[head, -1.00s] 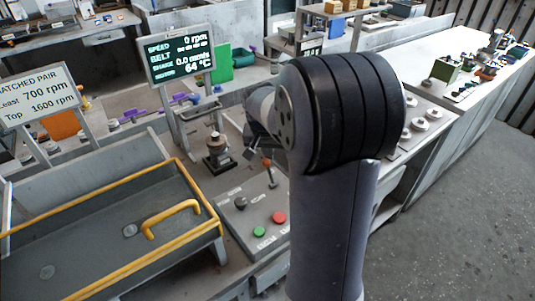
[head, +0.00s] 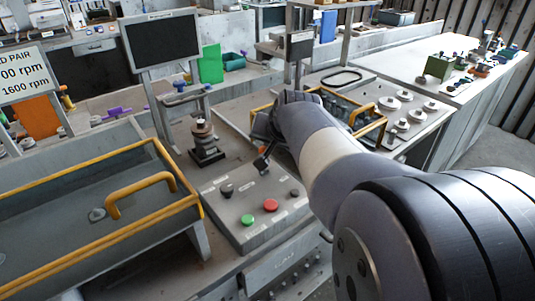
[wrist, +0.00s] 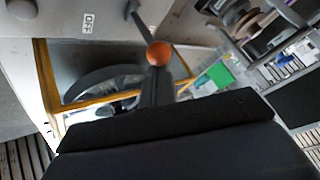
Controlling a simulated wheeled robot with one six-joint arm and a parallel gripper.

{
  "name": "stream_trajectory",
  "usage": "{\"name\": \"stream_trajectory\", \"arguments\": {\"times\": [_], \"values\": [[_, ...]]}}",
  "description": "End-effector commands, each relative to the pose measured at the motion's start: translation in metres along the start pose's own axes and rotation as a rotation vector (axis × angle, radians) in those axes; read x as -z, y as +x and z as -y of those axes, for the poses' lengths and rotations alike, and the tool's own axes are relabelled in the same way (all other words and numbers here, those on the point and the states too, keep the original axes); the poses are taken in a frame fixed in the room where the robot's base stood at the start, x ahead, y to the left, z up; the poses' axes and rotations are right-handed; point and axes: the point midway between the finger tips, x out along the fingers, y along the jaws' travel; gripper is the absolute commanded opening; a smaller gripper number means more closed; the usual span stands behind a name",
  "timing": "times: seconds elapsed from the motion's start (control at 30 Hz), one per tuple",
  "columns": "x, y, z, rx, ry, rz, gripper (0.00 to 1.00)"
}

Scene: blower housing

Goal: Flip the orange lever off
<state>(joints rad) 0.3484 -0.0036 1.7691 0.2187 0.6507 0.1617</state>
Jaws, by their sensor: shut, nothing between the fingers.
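The orange lever's ball knob (wrist: 159,53) shows in the wrist view, just beyond my fingertips, with its thin shaft running up to the panel. An OFF label (wrist: 88,22) is on the panel to its left. My gripper (wrist: 156,82) is shut and empty, its fingers pointing at the knob; I cannot tell whether they touch. The box also bears a green button (head: 247,220) and a red button (head: 271,205).
A dark display screen (head: 161,40) stands behind the box. A grey tray with yellow rails (head: 100,245) lies to the left, and a yellow-railed tray (head: 375,128) lies beyond my arm. A small post device (head: 203,140) stands behind the box.

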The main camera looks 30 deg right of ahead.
Motion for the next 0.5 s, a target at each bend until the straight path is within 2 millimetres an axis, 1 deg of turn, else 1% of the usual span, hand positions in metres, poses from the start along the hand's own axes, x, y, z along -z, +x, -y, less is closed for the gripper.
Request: {"name": "stream_trajectory", "arguments": {"times": [0.03,0.5], "values": [[-0.008,0.006,-0.006,0.019,0.009,-0.023,0.00],[-0.021,-0.006,-0.021,0.194,0.071,-0.214,0.00]]}}
